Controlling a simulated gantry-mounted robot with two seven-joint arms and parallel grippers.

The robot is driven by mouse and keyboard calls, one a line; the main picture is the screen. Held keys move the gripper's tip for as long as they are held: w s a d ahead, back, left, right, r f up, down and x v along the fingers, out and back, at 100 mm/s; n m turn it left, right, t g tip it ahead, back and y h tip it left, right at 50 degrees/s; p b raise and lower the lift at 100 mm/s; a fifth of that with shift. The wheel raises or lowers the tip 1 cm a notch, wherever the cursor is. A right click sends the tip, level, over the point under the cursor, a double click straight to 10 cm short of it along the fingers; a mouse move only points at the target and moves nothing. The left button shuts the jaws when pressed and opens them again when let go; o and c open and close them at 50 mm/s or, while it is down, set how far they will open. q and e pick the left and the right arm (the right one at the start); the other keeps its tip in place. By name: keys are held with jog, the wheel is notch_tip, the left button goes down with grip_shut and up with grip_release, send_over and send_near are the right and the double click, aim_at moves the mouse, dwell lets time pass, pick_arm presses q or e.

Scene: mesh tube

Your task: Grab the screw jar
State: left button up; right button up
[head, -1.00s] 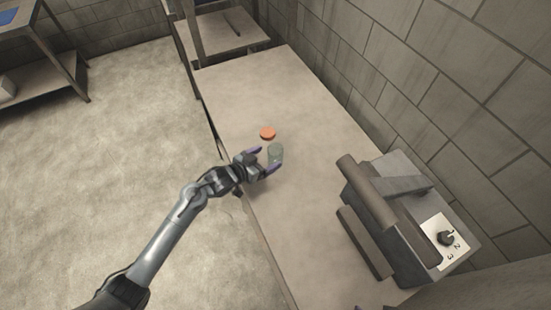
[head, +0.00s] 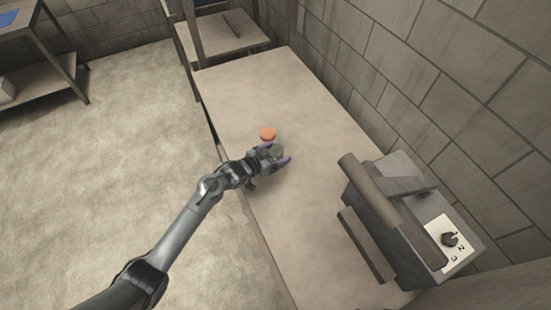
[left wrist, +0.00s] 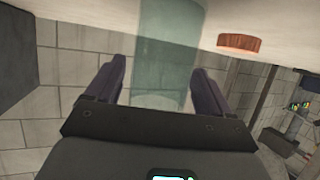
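The screw jar is a see-through greenish cylinder (head: 277,151) on the table near its left edge. My left gripper (head: 275,155), with purple fingertips, reaches it from the left. In the left wrist view the jar (left wrist: 168,50) stands between the two spread fingers (left wrist: 160,85). The fingers are apart, one on each side of the jar, and a thin gap shows at the left finger. Contact at the right finger is hard to tell. An orange round lid (head: 267,133) lies on the table just beyond the jar, and shows in the left wrist view (left wrist: 239,43). My right gripper is not in view.
A grey machine with a roller and a numbered dial (head: 415,215) stands on the table (head: 250,90) at the right. A brick wall runs behind the table. The far part of the table is clear.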

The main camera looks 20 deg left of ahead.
pick_arm(q)
jog(key=c, duration=0.9)
